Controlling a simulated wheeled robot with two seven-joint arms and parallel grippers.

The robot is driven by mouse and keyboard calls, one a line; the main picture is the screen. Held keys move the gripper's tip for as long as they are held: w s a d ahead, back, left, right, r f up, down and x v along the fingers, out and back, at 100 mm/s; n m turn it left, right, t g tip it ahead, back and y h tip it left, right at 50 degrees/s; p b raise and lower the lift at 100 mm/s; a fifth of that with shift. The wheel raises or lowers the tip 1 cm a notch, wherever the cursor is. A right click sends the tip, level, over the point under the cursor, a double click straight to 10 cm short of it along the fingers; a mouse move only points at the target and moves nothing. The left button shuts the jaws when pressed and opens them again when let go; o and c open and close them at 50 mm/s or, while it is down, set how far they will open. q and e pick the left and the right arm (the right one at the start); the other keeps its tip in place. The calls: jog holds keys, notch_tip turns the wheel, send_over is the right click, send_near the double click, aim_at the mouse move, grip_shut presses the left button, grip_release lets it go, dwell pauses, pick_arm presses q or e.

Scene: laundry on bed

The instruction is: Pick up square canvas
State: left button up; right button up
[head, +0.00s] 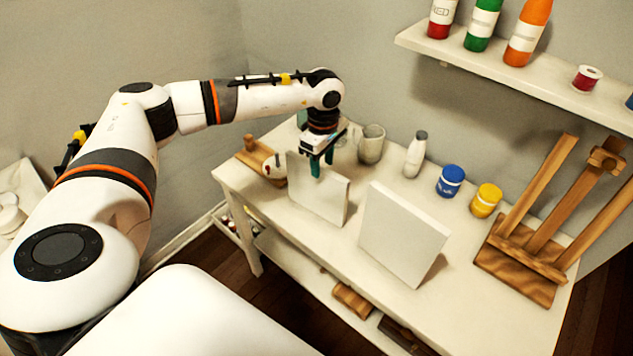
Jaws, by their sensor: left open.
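Two white canvases stand upright on the white table. The left canvas (316,191) is the one by my left gripper; the other canvas (401,235) stands to its right, nearer the front edge, and looks square and thicker. My left gripper (317,160) is open and points down at the top edge of the left canvas, with a fingertip in front of that edge. I cannot tell whether it touches the canvas. My right gripper is not in view.
Behind the canvases stand a grey cup (371,146), a white bottle (414,156), a blue jar (450,181) and a yellow jar (486,201). A wooden easel (516,275) fills the right end. A wall shelf (500,75) holds paint bottles. The front strip of the table (262,212) is clear.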

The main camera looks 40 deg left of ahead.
aim_at(322, 180)
pick_arm(q)
jog(key=shift+w+f, duration=0.1)
jog(key=shift+f, duration=0.55)
jog(key=f, duration=0.1)
jog(key=f+p, duration=0.1)
jog(key=f, duration=0.1)
jog(key=f+p, duration=0.1)
jog(key=shift+s+d+f, duration=0.2)
jog(key=shift+s, duration=0.1)
jog(key=shift+w+f, duration=0.1)
jog(key=shift+f, duration=0.15)
grip_shut()
